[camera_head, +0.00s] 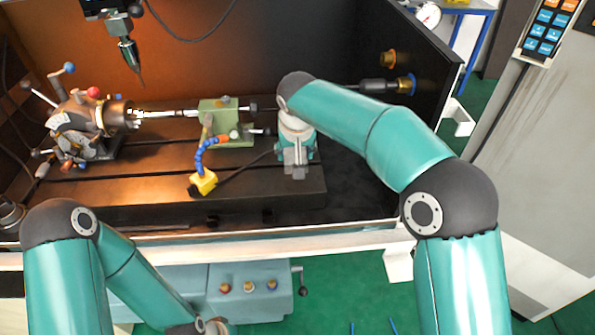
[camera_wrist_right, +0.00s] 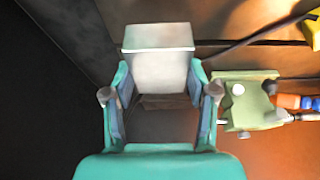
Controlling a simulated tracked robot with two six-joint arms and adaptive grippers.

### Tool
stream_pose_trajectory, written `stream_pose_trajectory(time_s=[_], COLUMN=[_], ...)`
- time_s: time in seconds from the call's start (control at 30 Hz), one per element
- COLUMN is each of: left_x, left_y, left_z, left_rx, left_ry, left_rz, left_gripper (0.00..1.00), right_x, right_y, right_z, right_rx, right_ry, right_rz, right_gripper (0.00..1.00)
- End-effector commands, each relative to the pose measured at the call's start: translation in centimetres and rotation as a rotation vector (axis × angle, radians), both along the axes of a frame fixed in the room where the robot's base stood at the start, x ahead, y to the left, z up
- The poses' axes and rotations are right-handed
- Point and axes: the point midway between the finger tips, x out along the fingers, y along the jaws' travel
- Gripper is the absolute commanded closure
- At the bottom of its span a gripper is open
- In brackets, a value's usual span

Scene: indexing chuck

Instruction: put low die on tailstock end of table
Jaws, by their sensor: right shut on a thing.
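My right gripper (camera_head: 297,142) reaches down over the right end of the dark machine table (camera_head: 160,192). It is shut on a pale grey block, the low die (camera_head: 294,164). In the right wrist view the low die (camera_wrist_right: 160,68) sits between the two fingers of the right gripper (camera_wrist_right: 160,84). I cannot tell whether its underside touches the table. The green tailstock (camera_head: 225,120) stands left of the gripper, apart from it; it also shows in the right wrist view (camera_wrist_right: 243,103). My left gripper is out of view.
The indexing chuck (camera_head: 85,122) stands at the table's left. A spindle with a tool (camera_head: 128,50) hangs above left. A dark enclosure wall (camera_head: 420,75) rises to the right.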

Motion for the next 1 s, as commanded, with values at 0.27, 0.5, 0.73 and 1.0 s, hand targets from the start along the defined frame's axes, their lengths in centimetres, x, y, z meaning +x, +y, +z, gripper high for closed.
stream_pose_trajectory(time_s=[0.27,0.5,0.73,1.0], left_x=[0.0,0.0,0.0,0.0], left_y=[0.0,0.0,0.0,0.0], left_z=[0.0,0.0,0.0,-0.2], left_rx=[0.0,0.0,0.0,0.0], left_ry=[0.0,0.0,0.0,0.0], left_rz=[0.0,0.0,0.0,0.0], left_gripper=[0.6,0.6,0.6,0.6], right_x=[0.1,0.1,0.1,0.0], right_y=[0.0,0.0,0.1,0.0], right_z=[-1.9,-5.0,-5.7,-6.1], right_rx=[0.001,0.0,0.002,0.001], right_ry=[-0.005,-0.002,-0.006,-0.001], right_rz=[-0.001,-0.001,0.001,0.0], right_gripper=[1.0,1.0,1.0,0.37])
